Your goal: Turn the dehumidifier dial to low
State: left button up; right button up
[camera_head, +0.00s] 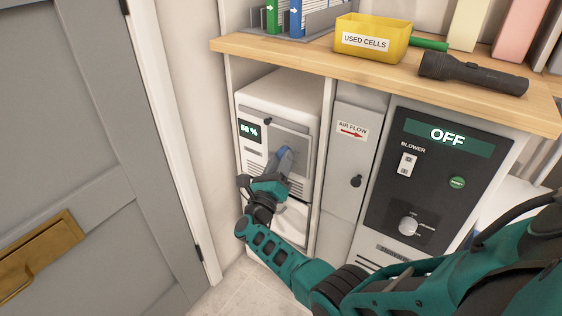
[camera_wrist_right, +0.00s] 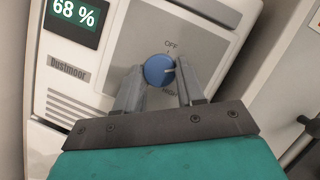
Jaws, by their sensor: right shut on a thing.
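The dehumidifier (camera_head: 277,88) is a white box in the left bay under the shelf. Its display reads 68 % in the right wrist view (camera_wrist_right: 76,18). Its blue round dial (camera_wrist_right: 158,70) sits on a grey panel, with OFF printed above it and a partly hidden label below. The dial's light pointer mark faces right, towards one finger. My right gripper (camera_wrist_right: 156,88) has a finger on either side of the dial and is shut on it. In the head view the right gripper (camera_head: 284,160) covers most of the dial. My left gripper is not in view.
A wooden shelf (camera_head: 300,56) above holds a yellow USED CELLS box (camera_head: 374,38) and a black flashlight (camera_head: 472,73). An AIR FLOW panel (camera_head: 352,155) and a dark blower panel (camera_head: 430,180) reading OFF stand to the right. A grey door (camera_head: 75,120) is at left.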

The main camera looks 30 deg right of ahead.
jog(key=shift+w+m+g+h, duration=0.15)
jog(key=shift+m+g+h, duration=0.45)
jog(key=shift+m, duration=1)
jog(key=o, duration=1)
jog(key=shift+o, duration=0.2)
jog(key=shift+a, duration=0.1)
jog(key=v, duration=1.3)
